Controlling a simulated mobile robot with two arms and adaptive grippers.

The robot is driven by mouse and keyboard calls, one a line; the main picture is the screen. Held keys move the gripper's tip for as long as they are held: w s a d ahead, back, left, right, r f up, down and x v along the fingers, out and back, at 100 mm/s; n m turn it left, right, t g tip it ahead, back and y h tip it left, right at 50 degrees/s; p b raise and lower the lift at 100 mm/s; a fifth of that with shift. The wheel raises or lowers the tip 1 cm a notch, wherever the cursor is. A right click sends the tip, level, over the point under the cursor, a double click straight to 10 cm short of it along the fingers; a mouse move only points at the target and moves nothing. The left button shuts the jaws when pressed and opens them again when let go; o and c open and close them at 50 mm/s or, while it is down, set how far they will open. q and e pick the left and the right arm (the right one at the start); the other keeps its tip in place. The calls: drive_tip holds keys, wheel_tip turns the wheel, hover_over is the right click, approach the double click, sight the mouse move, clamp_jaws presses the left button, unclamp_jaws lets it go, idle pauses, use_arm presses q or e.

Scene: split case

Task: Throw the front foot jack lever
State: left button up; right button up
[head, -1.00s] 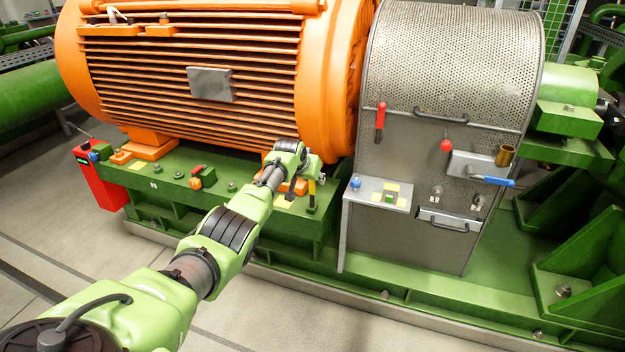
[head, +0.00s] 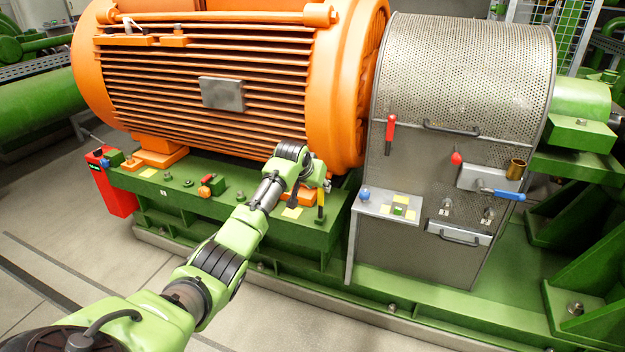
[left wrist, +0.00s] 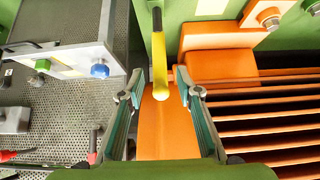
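The jack lever (head: 321,203), yellow with a dark lower end, stands upright on the green base by the motor's front orange foot. It also shows in the left wrist view as a yellow bar (left wrist: 158,62) with a rounded end. My left gripper (head: 322,180) is just above the lever's top in the head view. In the left wrist view my left gripper (left wrist: 160,92) is open, with a finger on each side of the yellow end. Neither finger visibly touches it. My right gripper is in no view.
The orange motor (head: 250,90) rises behind the lever. A grey perforated guard (head: 460,75) stands to the right, with a small shelf (head: 385,213) bearing a blue knob (head: 364,195). A red box (head: 112,190) is at the left. Floor in front of the base is clear.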

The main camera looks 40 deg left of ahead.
use_arm(q)
drive_tip(key=v, duration=0.6)
drive_tip(key=shift+r, duration=0.2)
drive_tip(key=shift+s, duration=0.1)
